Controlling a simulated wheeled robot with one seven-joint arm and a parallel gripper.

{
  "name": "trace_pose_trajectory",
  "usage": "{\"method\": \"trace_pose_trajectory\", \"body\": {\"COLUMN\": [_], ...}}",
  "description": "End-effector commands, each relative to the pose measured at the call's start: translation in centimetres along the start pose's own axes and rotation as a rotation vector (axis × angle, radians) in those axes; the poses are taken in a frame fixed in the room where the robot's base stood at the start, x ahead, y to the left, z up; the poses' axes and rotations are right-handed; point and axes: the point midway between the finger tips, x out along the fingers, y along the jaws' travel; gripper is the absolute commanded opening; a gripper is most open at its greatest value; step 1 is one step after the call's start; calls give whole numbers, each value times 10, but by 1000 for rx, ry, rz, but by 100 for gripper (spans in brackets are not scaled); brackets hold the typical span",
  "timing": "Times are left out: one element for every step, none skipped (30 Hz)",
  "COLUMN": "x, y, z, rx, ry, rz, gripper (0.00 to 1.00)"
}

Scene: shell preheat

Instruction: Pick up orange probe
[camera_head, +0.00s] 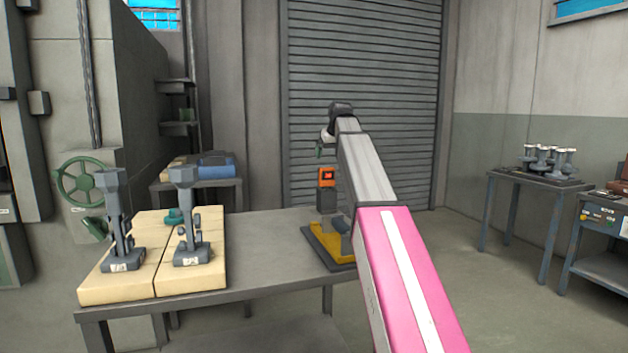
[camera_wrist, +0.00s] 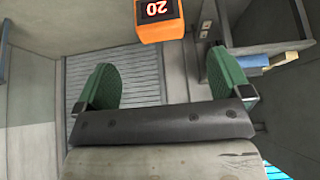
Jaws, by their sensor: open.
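The orange probe (camera_head: 326,177) is a small box with a dark display, upright on a grey body above a yellow base (camera_head: 318,238) at the right end of the table. In the wrist view the orange probe (camera_wrist: 163,28) is at the top edge, partly cut off, with lit digits on its face. My gripper (camera_wrist: 163,76) has two green fingers spread wide with nothing between them. The probe shows beyond the fingers, apart from them. In the head view my gripper (camera_head: 320,150) is above the probe, partly hidden by my arm.
The table (camera_head: 262,262) has clear room left of the yellow base. Cream blocks (camera_head: 120,288) carrying two grey clamp-like fixtures (camera_head: 190,215) stand at its left end. A blue case (camera_head: 216,167) sits on a table behind. Another table (camera_head: 535,182) stands at right.

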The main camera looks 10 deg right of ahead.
Motion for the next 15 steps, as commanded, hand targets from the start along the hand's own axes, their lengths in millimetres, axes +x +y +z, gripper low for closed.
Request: {"method": "trace_pose_trajectory", "body": {"x": [2,3,6,10,13,18,23,27,33,38,43,48,51,53,55], "y": [0,0,0,0,0,0,0,0,0,0,0,0,0,0,0], "z": [0,0,0,0,0,0,0,0,0,0,0,0,0,0,0], "rx": [0,0,0,0,0,0,0,0,0,0,0,0,0,0,0], "ry": [0,0,-1,-1,-2,-3,-3,-2,-1,-1,-2,-2,-2,-1,0], "rz": [0,0,0,0,0,0,-1,0,0,0,0,0,0,0,0], "gripper": [96,96,96,96,96,96,96,96,96,96,96,96,96,96,96]}}
